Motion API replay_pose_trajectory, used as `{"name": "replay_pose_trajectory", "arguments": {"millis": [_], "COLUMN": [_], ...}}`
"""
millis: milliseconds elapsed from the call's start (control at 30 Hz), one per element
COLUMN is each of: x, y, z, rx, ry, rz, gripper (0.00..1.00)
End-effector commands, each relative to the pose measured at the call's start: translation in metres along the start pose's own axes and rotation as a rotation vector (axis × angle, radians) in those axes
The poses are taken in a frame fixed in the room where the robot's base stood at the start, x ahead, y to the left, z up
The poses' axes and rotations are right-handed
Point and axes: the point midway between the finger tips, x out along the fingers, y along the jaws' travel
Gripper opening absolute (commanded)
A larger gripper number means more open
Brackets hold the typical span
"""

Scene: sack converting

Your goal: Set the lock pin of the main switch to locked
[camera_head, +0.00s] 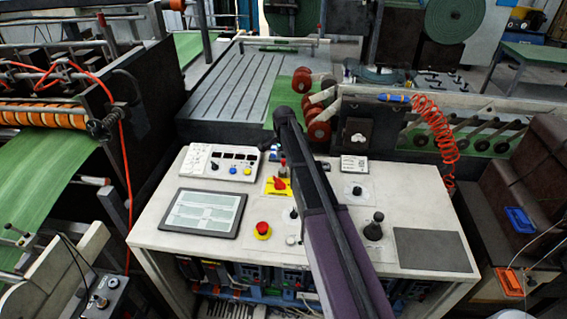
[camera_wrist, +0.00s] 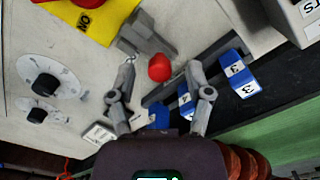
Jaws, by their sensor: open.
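The main switch shows as a red rotary handle (camera_head: 280,184) on a yellow plate (camera_head: 270,190) on the console top. In the wrist view the yellow plate (camera_wrist: 98,18) is at the upper left, with only part of the red handle (camera_wrist: 62,2) in frame. A small red knob (camera_wrist: 160,67), which looks like the lock pin's head, stands by a grey metal block (camera_wrist: 150,38). My gripper (camera_wrist: 162,75) is open, one finger on each side of the red knob in the picture. A gap shows on both sides; I cannot tell the height difference.
Blue numbered tags (camera_wrist: 234,70) lie close right of my gripper. The console also carries a tablet (camera_head: 204,212), a red emergency button (camera_head: 262,230), a black joystick (camera_head: 374,228) and a button box (camera_head: 231,163). My arm crosses above the console's middle.

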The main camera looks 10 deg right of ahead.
Motion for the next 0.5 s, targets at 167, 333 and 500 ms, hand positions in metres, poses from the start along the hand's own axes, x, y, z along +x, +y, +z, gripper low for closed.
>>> {"name": "replay_pose_trajectory", "arguments": {"millis": [167,333,500], "x": [0.0024,0.0021,0.0021], "y": [0.0,0.0,0.0], "z": [0.0001,0.0001,0.0], "rx": [0.0,0.0,0.0], "ry": [0.0,0.0,0.0], "rz": [0.0,0.0,0.0], "gripper": [0.65,0.65,0.36]}}
